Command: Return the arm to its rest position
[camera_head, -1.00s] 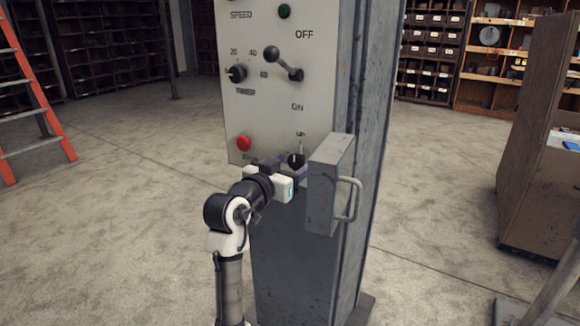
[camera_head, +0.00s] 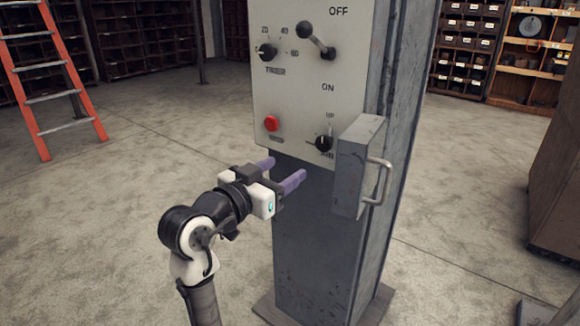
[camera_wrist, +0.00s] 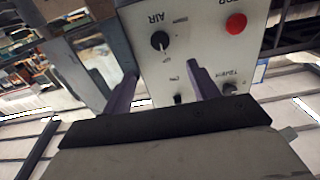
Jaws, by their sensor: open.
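My gripper (camera_head: 280,173) is open and empty, with two purple fingers spread apart. In the head view it is in front of the grey control cabinet, below the red button (camera_head: 271,123) and left of the black UP knob (camera_head: 324,143). It looks apart from the panel. My arm is bent and comes up from the bottom of the picture. In the wrist view the fingers (camera_wrist: 163,90) point at the panel face (camera_wrist: 190,45), with the AIR knob (camera_wrist: 160,41) and the red button (camera_wrist: 235,23) beyond them.
The cabinet (camera_head: 320,240) stands on a base plate. A grey box with a handle (camera_head: 358,165) sticks out at its right. An orange ladder (camera_head: 75,80) leans at the left. Shelves line the back. The concrete floor (camera_head: 100,230) at the left is clear.

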